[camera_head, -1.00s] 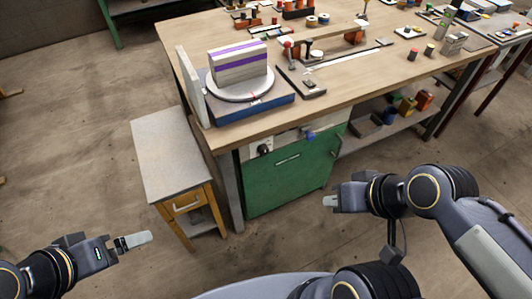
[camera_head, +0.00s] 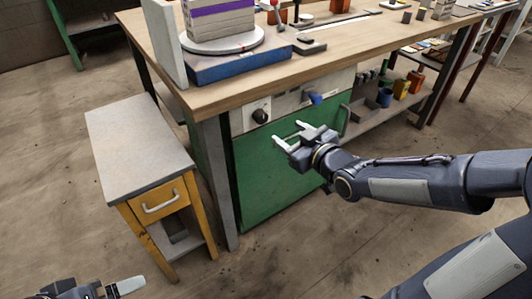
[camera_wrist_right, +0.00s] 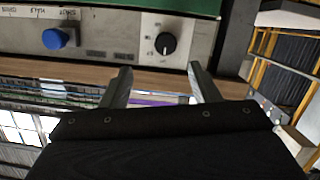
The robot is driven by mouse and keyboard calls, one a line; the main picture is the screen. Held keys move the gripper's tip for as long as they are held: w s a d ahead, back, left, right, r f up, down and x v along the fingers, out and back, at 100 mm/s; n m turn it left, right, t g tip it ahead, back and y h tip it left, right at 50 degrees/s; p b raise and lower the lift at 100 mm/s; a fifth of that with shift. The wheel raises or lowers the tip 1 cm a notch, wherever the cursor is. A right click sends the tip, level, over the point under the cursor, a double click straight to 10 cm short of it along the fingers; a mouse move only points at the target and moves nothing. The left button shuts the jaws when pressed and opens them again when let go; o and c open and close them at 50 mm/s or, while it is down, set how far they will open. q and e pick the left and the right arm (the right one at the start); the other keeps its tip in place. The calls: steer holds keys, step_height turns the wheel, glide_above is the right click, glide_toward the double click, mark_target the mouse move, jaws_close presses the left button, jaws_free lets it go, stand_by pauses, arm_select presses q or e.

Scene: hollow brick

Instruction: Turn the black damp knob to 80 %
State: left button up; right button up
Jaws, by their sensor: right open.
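The black knob (camera_head: 260,116) sits on a pale control panel above the green cabinet door, under the workbench top. In the right wrist view, which is upside down, the black knob (camera_wrist_right: 165,44) has a white pointer line and scale marks around it, too small to read. My right gripper (camera_head: 289,135) is open and empty, in front of the green door, below and right of the black knob. In the wrist view its two fingertips (camera_wrist_right: 160,70) are apart, with the knob between and beyond them, not touching. My left gripper (camera_head: 125,287) is partly cut off at the bottom left.
A blue knob (camera_head: 314,98) is right of the black one on the panel. The green door (camera_head: 265,180) has a handle at its right. A turntable with a block (camera_head: 222,40) is on the bench.

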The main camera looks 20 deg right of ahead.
mark_target(263, 119)
steer(key=shift+t+y, duration=0.6)
steer(key=shift+t, duration=0.3)
steer(key=b+x, duration=0.1)
steer(key=x, duration=0.2)
steer(key=f+b+x, duration=0.1)
steer(key=b+x, duration=0.1)
steer(key=x, duration=0.1)
steer(key=f+b+x, duration=0.1)
steer(key=b+x, duration=0.1)
steer(key=x, duration=0.1)
steer(key=shift+w+a, duration=0.1)
steer(key=shift+a, duration=0.2)
arm_select(q)
step_height(263, 119, down, 7)
steer(key=shift+w+a, duration=0.3)
steer(key=shift+a, duration=0.1)
arm_select(e)
steer(key=c, duration=1)
